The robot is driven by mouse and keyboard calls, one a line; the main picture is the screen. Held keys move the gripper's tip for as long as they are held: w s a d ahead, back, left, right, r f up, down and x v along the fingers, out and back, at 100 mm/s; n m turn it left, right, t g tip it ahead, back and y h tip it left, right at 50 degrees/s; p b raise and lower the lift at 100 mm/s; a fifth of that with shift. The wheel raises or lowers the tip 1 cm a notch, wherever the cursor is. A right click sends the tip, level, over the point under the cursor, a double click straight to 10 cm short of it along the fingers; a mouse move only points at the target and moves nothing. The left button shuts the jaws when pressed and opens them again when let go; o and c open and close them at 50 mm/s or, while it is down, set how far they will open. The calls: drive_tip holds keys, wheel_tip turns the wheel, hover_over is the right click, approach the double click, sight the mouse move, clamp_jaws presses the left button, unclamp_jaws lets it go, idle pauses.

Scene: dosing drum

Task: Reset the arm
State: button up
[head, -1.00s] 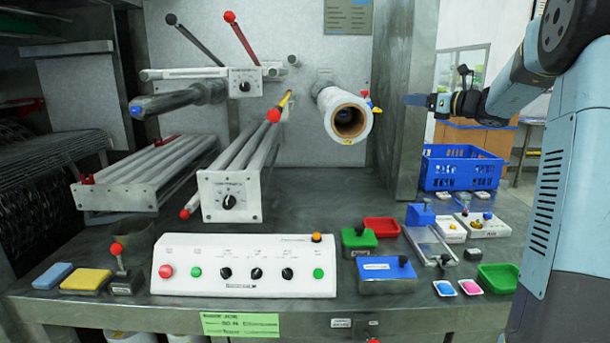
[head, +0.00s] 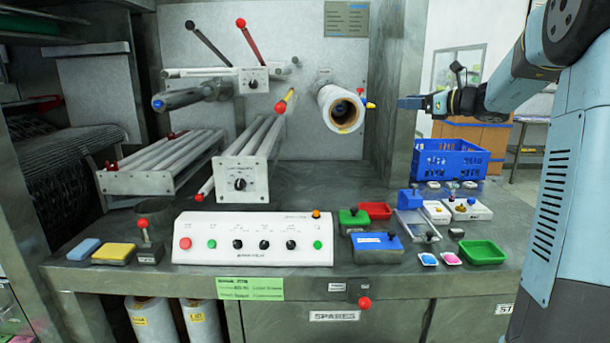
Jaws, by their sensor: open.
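My arm is raised at the right side of the head view. My gripper (head: 411,102) points left, level in the air, to the right of the white film roll (head: 340,110) and above the blue crate (head: 432,166). It is open, seen edge-on, and nothing shows between its fingers. It touches nothing that I can make out.
Below stands a metal bench with a control panel (head: 253,239), a blue-lidded box (head: 376,246), a green tray (head: 482,252) and small trays. Roller racks (head: 165,180) stand at the left. A metal post (head: 398,90) rises close to my gripper. A drawer marked SPARES (head: 335,316) is below.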

drive_tip(key=s+a+f+n+g+h, duration=0.25)
drive_tip(key=s+a+n, duration=0.35)
drive_tip(key=s, duration=0.4)
drive_tip(key=s+a+f+n+g+h, duration=0.25)
drive_tip(key=s+a+n, duration=0.35)
drive_tip(key=s, duration=0.5)
drive_tip(key=s+d+f+n+h, duration=0.2)
drive_tip(key=s+f+n, duration=0.1)
drive_tip(key=s, duration=0.4)
drive_tip(key=s+d+f+n+h, duration=0.1)
drive_tip(key=s+f+n+h, duration=0.1)
drive_tip(key=s+f+n, duration=0.2)
drive_tip(key=s+d+f+n+g+h, duration=0.1)
drive_tip(key=s+d+f+n+h, duration=0.1)
drive_tip(key=s+n, duration=0.4)
drive_tip(key=s+f+h, duration=0.1)
drive_tip(key=s, duration=0.4)
drive_tip(key=shift+d+f+n, duration=0.3)
drive_tip(key=shift+d, duration=0.05)
